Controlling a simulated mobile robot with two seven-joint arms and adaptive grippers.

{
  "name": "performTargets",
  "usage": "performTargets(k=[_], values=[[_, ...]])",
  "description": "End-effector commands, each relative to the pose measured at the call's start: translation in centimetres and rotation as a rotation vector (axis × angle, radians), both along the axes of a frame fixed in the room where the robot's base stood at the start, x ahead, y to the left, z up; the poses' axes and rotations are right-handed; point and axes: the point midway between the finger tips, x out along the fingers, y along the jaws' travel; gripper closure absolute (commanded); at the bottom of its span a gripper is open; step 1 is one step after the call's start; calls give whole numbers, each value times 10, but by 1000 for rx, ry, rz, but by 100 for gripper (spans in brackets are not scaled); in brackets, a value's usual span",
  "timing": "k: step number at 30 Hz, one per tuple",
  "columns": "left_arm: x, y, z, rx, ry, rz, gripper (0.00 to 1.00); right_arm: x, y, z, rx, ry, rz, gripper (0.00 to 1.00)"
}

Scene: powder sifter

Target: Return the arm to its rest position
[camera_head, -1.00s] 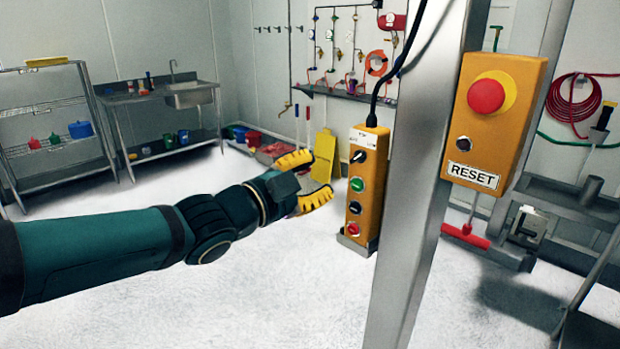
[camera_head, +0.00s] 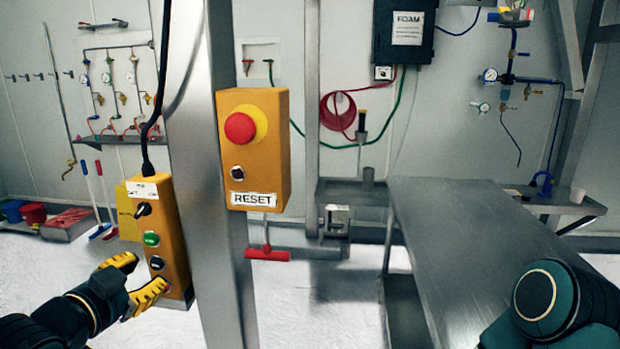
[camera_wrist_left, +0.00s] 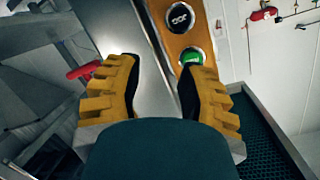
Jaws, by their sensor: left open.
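My left gripper (camera_head: 138,283) has yellow ridged fingers and sits at the lower left of the head view, open and empty. It is close to the yellow control box (camera_head: 163,230), which has a switch and several buttons and is mounted on the steel post (camera_head: 196,150). In the left wrist view the open fingers (camera_wrist_left: 155,95) frame part of the post, with the box's black and green buttons (camera_wrist_left: 190,57) just beyond. I cannot tell whether a finger touches the box. Part of my right arm shows at the lower right; its gripper is out of frame.
A yellow RESET box (camera_head: 254,165) with a red emergency button is on the post. A steel table (camera_head: 470,240) extends on the right, between the post and my right arm. A red hose (camera_head: 338,113) hangs on the back wall.

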Motion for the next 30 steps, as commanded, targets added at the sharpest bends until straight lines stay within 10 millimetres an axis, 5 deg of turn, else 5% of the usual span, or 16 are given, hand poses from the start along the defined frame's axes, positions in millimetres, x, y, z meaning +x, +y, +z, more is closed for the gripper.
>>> performTargets(k=[6,14,24,30], values=[[32,-41,-105,-210,277,13,61,0,0,0,0,0,0,53],[29,-90,-224,-416,600,88,61,0,0,0,0,0,0,53],[-39,-161,-373,-628,1060,282,61,0,0,0,0,0,0,53],[-86,-189,-422,-684,1247,391,61,0,0,0,0,0,0,53]])
